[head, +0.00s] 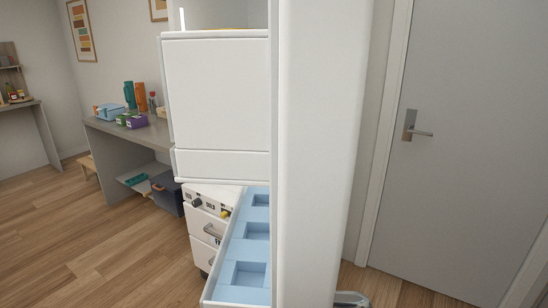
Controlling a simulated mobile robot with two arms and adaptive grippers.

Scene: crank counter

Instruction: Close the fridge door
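A tall white upright panel (321,150), which looks like the fridge door seen nearly edge-on, fills the middle of the head view and runs past its top and bottom. To its left is a white box-like front (217,95) with a narrower white strip below it; I cannot tell whether these belong to the fridge. The panel hides what lies directly behind it, and the fridge's opening cannot be made out.
A blue compartmented drawer (246,262) stands pulled out at the lower middle, beside white drawers (205,227). A grey desk (100,130) with bottles and boxes is at left. A closed grey room door (470,150) is at right. Wooden floor (90,250) is clear at lower left.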

